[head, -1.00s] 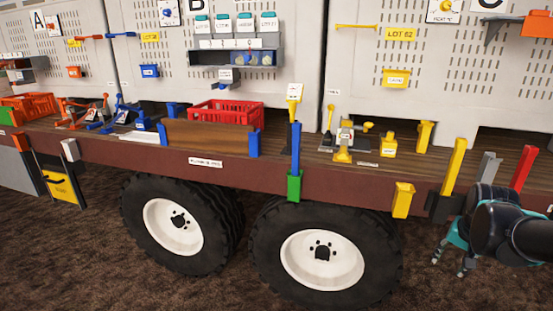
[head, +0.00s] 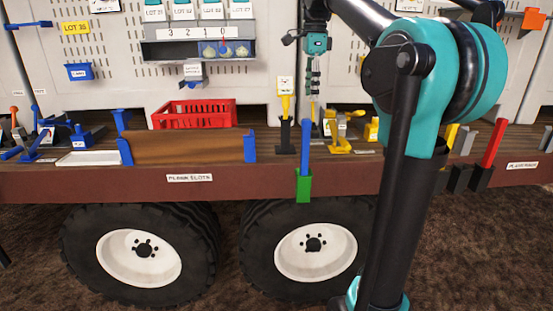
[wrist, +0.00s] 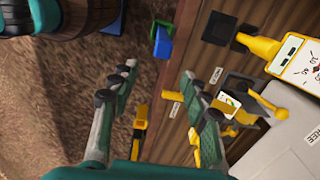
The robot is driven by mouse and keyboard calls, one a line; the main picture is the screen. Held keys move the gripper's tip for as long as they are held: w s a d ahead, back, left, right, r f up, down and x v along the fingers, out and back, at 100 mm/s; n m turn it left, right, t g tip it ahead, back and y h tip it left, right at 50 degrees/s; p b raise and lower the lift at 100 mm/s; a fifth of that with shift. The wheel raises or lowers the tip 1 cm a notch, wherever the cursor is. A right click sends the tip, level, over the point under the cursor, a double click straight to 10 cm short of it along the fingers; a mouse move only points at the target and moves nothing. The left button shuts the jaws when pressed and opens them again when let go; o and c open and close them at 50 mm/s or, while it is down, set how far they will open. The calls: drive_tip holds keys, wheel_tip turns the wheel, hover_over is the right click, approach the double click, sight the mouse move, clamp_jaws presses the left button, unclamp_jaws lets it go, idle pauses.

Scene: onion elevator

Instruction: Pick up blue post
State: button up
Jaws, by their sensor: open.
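The blue post (head: 305,147) stands upright in a green holder (head: 303,187) at the deck's front edge in the head view. In the wrist view, the blue post (wrist: 163,35) and the green holder (wrist: 160,50) show near the top middle, beyond the fingertips. My gripper (head: 314,92) hangs fingers down above the deck, higher than the post and slightly right of it. In the wrist view my gripper (wrist: 159,75) has its fingers spread apart with nothing held between them.
A yellow handle with a card (head: 286,103) stands on a black base left of my gripper. Yellow parts (head: 341,140) lie to its right. A wooden plank (head: 190,147) between blue stops and a red crate (head: 195,113) are further left. A red post (head: 492,143) stands right.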

sight(306, 141)
drive_tip(key=shift+a+r, duration=0.2)
drive_tip(key=shift+a, duration=0.2)
drive_tip(key=shift+a+f, duration=0.1)
drive_tip(key=shift+f, duration=0.25)
drive_tip(key=f, duration=1.6)
drive_tip(key=shift+w+f, duration=0.2)
drive_tip(key=shift+f, duration=0.05)
clamp_jaws()
